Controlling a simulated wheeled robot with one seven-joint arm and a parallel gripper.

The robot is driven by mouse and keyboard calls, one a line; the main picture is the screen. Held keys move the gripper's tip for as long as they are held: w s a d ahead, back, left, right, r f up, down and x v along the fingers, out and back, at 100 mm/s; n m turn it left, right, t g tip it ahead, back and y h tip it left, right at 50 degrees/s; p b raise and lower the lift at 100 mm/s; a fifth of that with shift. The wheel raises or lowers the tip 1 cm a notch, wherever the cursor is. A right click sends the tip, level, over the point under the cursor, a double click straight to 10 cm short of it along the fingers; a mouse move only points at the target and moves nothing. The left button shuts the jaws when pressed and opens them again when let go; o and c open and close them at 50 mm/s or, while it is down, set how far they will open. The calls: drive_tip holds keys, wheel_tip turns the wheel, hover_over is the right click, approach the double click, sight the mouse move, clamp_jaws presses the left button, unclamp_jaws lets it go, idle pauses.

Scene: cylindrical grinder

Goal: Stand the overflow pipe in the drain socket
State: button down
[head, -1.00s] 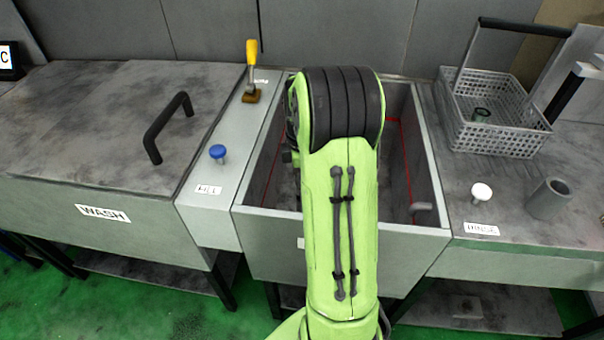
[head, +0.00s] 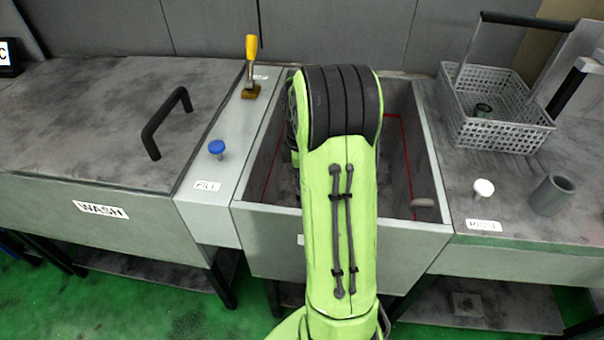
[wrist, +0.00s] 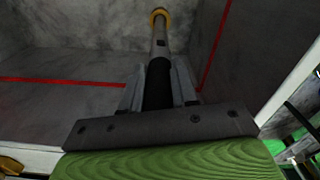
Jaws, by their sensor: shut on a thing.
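The overflow pipe (wrist: 160,45) shows in the wrist view as a grey tube with a dark lower length and an orange-yellow ring at its far end. My gripper (wrist: 158,78) is shut on the pipe's dark length, with a finger on each side. In the head view my own green arm reaches into the open middle tank (head: 424,165) and hides the gripper and pipe. I cannot make out the drain socket in either view, nor tell whether the pipe's far end touches anything.
The tank has grey walls and a red line inside. Left are the lidded WASH tank (head: 90,120), a blue knob (head: 216,147) and a yellow-handled lever (head: 251,65). Right are a wire basket (head: 497,118), a white knob (head: 483,188) and a grey cup-like cylinder (head: 553,195).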

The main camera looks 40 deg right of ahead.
drive_tip(key=shift+f, duration=0.15)
drive_tip(key=shift+c, duration=1.5)
unclamp_jaws()
wheel_tip(320, 180, up, 10)
drive_tip(key=p, duration=0.8)
drive_tip(key=shift+p, duration=0.4)
